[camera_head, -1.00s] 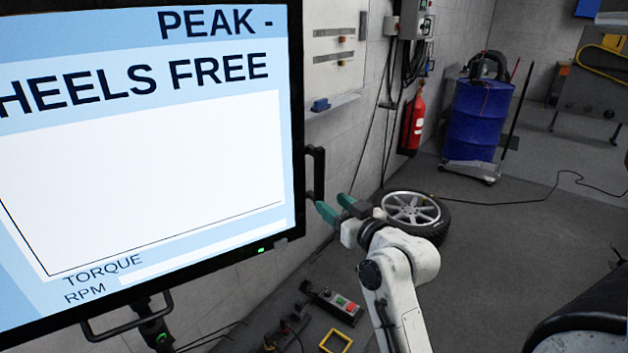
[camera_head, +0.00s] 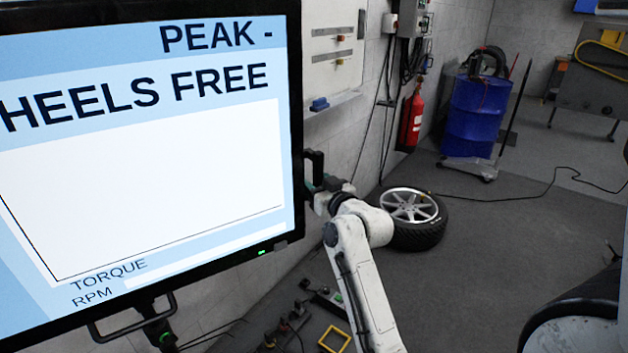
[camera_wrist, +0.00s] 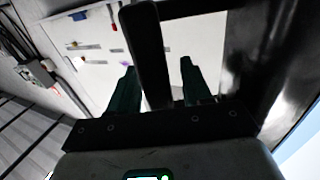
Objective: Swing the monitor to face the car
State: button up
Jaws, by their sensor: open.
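The monitor (camera_head: 150,140) fills the left of the head view, its lit screen facing me and showing "HEELS FREE" and "PEAK". A black side handle (camera_head: 314,168) stands on its right edge. My gripper (camera_head: 318,184) is at this handle, with its fingers partly hidden there. In the wrist view the dark handle bar (camera_wrist: 148,55) runs between the two green fingers of my gripper (camera_wrist: 158,88). The fingers are open, with a gap visible beside the bar. A dark bulky shape (camera_head: 580,310), possibly part of the car, shows at the lower right.
A wheel (camera_head: 412,215) lies on the floor behind my arm. A blue barrel (camera_head: 478,112) on a dolly and a red fire extinguisher (camera_head: 411,118) stand by the wall. A yellow frame (camera_head: 335,339) lies on the floor below. Open grey floor lies to the right.

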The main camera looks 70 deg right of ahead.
jog(key=shift+c, duration=0.3)
grip_shut()
dwell(0.4)
